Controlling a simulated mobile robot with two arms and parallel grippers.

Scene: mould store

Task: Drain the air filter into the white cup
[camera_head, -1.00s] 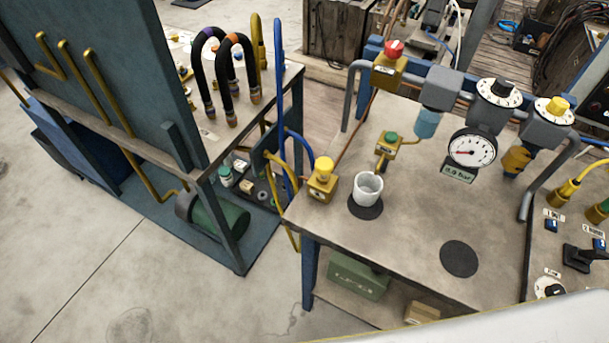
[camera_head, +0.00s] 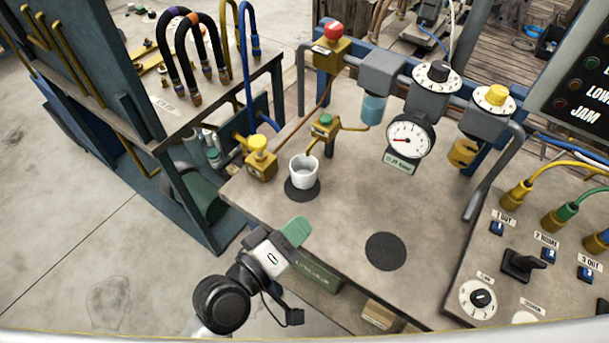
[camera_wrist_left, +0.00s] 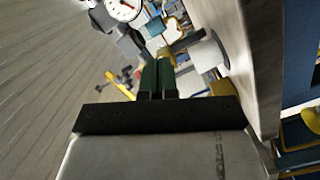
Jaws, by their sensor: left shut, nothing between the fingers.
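The white cup (camera_head: 304,172) stands upright on a dark round mat (camera_head: 302,190) on the bench, in the head view. Behind it is a small brass valve block with a green button (camera_head: 325,120). The air filter, a grey block (camera_head: 392,72) with a translucent blue bowl (camera_head: 373,108), hangs on the pipe run behind and to the right of the cup. My left gripper (camera_head: 296,232), with green fingertips, is shut and empty at the bench's front edge, apart from the cup. Its shut fingers also show in the left wrist view (camera_wrist_left: 157,76). My right gripper is out of view.
A brass block with a yellow knob (camera_head: 258,158) stands left of the cup. The gauge (camera_head: 409,135) and two dial regulators (camera_head: 438,72) (camera_head: 494,97) are at right. A second dark mat (camera_head: 386,251) is bare. A panel with cables and a joystick (camera_head: 523,265) is far right.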

